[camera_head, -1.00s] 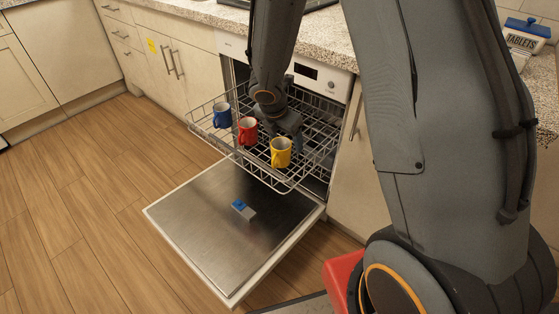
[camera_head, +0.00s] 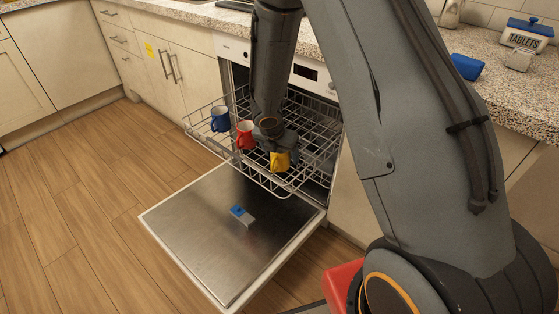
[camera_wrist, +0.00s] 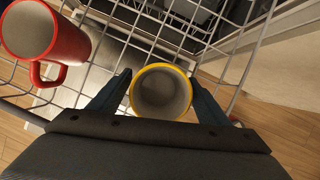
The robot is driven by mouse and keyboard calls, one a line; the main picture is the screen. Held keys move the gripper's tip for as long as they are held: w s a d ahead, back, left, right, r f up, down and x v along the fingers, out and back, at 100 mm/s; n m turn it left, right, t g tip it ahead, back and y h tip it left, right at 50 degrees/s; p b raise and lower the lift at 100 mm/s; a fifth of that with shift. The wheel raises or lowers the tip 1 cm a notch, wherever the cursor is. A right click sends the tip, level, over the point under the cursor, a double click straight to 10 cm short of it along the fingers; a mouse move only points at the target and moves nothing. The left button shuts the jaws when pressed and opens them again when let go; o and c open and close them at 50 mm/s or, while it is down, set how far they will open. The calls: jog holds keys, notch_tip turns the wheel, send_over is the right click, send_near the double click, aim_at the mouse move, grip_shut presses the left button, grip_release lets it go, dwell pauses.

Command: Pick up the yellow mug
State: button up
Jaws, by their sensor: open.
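The yellow mug (camera_head: 280,163) stands in the pulled-out upper rack of the dishwasher, partly hidden by my gripper (camera_head: 279,147). In the wrist view the mug (camera_wrist: 161,92) shows its yellow rim and pale inside from above. In that view, my gripper (camera_wrist: 160,90) is open, with one dark finger on each side of the mug. I cannot tell whether the fingers touch it. The mug's handle is not clear in the wrist view.
A red mug (camera_head: 244,135) stands just left of the yellow one; it also shows in the wrist view (camera_wrist: 45,35). A blue mug (camera_head: 220,118) is further left. The wire rack (camera_head: 322,137) surrounds them. The open dishwasher door (camera_head: 205,255) lies below. A blue object (camera_head: 466,67) lies on the counter.

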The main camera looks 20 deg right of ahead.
jog(key=shift+f, duration=0.15)
jog(key=c, duration=1.4)
